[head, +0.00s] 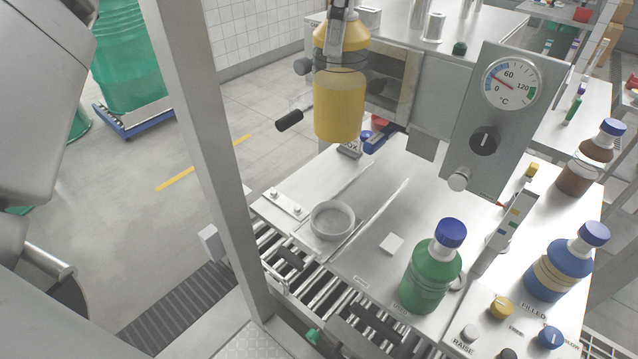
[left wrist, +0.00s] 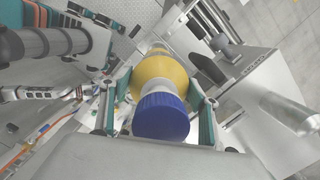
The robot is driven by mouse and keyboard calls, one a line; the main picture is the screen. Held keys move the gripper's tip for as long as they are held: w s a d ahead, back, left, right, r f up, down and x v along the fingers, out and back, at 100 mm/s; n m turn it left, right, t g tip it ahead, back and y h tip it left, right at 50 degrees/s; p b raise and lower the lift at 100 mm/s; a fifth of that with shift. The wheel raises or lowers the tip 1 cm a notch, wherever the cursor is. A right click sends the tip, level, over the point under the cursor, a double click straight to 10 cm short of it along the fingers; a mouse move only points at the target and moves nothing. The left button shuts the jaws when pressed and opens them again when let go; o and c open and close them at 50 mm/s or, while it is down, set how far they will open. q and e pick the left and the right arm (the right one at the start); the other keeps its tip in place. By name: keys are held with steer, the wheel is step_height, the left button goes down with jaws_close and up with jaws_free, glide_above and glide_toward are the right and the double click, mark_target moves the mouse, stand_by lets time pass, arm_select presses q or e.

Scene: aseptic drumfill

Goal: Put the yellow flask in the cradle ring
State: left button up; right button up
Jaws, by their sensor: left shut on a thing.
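The yellow flask (head: 339,105) hangs upright at the top middle of the head view, in the air behind the cradle ring. In the left wrist view its blue cap (left wrist: 161,117) faces the camera, with the yellow shoulder (left wrist: 160,73) beyond it. My left gripper (head: 338,38) is shut on the flask near its top; most of it is cut off by the upper edge. Its teal-padded fingers (left wrist: 159,108) flank the flask in the left wrist view. The cradle ring (head: 333,220), a low grey ring, looks empty on the steel worktop. My right gripper is out of view.
A green flask (head: 430,275), a blue flask (head: 558,267) and a brown flask (head: 590,165) stand to the right. A panel with a temperature dial (head: 512,84) rises right of the yellow flask. A grey post (head: 200,150) stands left. The worktop around the ring is mostly clear.

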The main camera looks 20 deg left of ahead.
mark_target(335, 95)
arm_select(q)
step_height(335, 95, down, 12)
steer(key=shift+a+r+b, duration=0.1)
steer(key=shift+r+b, duration=0.15)
steer(key=shift+b, duration=0.05)
step_height(335, 95, down, 16)
steer(key=p, duration=0.1)
steer(key=shift+f+p, duration=0.2)
steer(key=shift+p, duration=0.15)
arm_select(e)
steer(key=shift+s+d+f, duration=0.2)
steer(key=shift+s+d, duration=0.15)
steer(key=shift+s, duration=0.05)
arm_select(q)
steer(key=shift+f, duration=0.2)
steer(key=o, duration=1.5)
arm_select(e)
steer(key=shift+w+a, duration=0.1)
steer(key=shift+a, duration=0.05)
arm_select(q)
steer(key=shift+r, duration=0.2)
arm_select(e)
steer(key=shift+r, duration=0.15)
